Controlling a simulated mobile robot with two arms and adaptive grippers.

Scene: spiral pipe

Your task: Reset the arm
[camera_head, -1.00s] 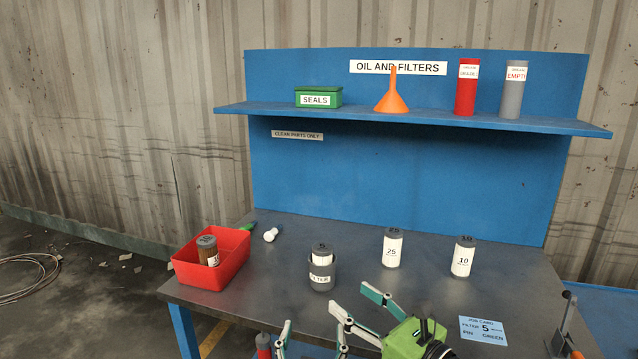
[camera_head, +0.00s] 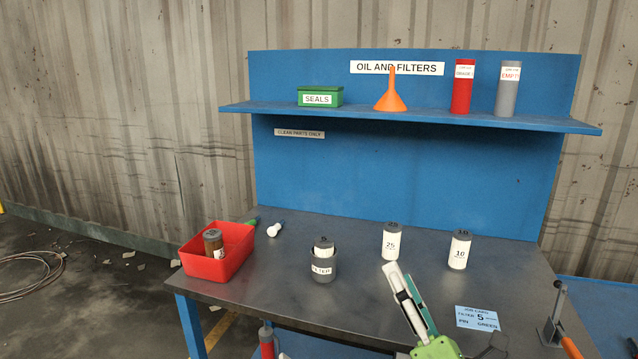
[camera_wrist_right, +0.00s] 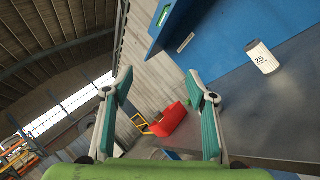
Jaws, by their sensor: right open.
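My left gripper does not show.
The table (camera_head: 350,235) carries a red bin (camera_head: 208,268) with a brown filter, a grey holder (camera_head: 323,266) with a filter in it, filters marked 25 (camera_head: 391,242) and 10 (camera_head: 459,250), and a blue job card (camera_head: 477,318). An orange-handled lever (camera_head: 555,315) stands at right.

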